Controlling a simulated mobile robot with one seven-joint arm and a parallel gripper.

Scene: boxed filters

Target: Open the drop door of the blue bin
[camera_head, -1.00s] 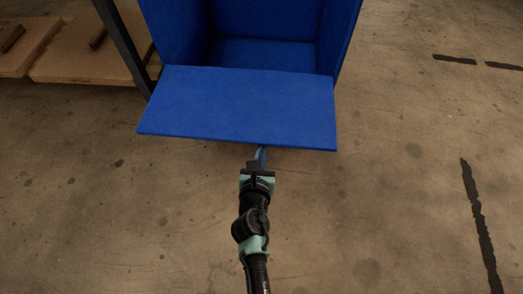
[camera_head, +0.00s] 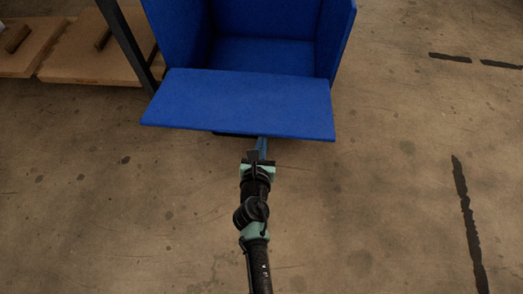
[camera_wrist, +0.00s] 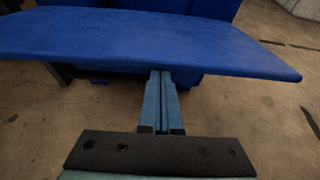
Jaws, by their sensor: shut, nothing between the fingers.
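The blue bin (camera_head: 265,55) stands upright at the top of the head view, with its open front facing me. Its drop door (camera_head: 240,103) is swung down and out toward me, lying about flat below the opening. In the wrist view the door (camera_wrist: 150,38) spans most of the upper picture. My gripper (camera_head: 262,143) is just in front of the door's near edge. The two blue fingers (camera_wrist: 161,92) are shut together with nothing between them. Their tips reach up to the door's near edge, and I cannot tell whether they touch it.
A dark post (camera_head: 125,45) stands close on the bin's left. Wooden boards (camera_head: 85,55) with dark blocks lie at the upper left. The concrete floor (camera_head: 400,200) is clear in front and to the right, with black line marks (camera_head: 466,220) on it.

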